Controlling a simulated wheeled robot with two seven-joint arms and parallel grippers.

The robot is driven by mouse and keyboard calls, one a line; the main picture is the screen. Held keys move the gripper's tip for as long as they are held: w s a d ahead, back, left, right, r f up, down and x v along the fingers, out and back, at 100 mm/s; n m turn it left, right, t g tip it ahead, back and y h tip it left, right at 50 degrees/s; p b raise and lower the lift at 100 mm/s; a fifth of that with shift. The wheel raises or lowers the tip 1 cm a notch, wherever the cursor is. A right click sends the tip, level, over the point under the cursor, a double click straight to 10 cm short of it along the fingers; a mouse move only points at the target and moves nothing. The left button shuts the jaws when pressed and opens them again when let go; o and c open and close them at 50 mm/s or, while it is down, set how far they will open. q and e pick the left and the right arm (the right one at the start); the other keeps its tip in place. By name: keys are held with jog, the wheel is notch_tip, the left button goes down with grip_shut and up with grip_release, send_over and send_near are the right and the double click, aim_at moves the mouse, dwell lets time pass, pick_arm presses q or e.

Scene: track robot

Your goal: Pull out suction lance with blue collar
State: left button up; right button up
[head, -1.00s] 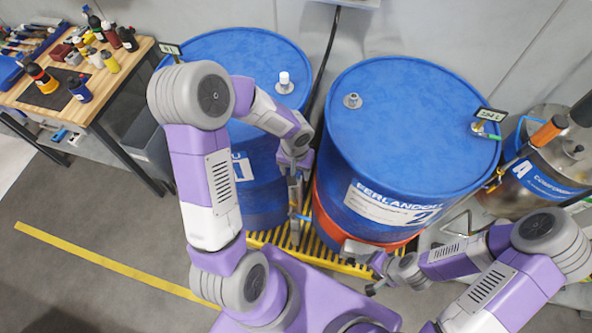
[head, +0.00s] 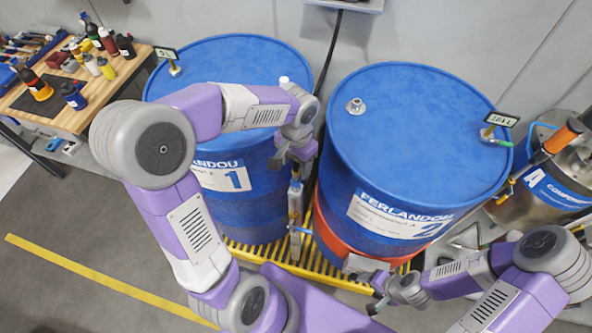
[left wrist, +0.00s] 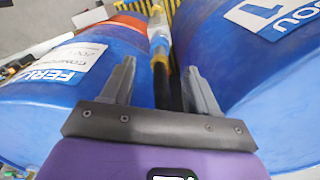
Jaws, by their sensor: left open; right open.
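I cannot make out a suction lance with a blue collar for certain. Blue drum 1 (head: 215,65) and blue drum 2 (head: 415,115) stand side by side. My left gripper (head: 293,160) is over the gap between them, above an upright metal fitting (head: 295,205) with a brass-coloured top and a blue lever. In the left wrist view my left gripper (left wrist: 158,85) is open. A dark upright piece (left wrist: 160,88) with a yellow band and blue part shows beyond and between its fingers; contact is unclear. My right gripper (head: 378,303) is open and low in front of drum 2.
Drum 1 has a white cap (head: 284,80) beside my left arm; drum 2 has a metal bung (head: 355,106). A yellow grating (head: 335,270) lies under the drums. A steel container (head: 535,195) with an orange-handled tool stands right. A workbench (head: 75,115) with bottles is left.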

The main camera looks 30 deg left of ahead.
aim_at(296, 178)
pick_arm(q)
jog(key=shift+f, duration=0.6)
notch_tip(296, 178, down, 6)
jog(key=shift+f+b, duration=0.1)
jog(key=shift+b, duration=0.55)
grip_shut()
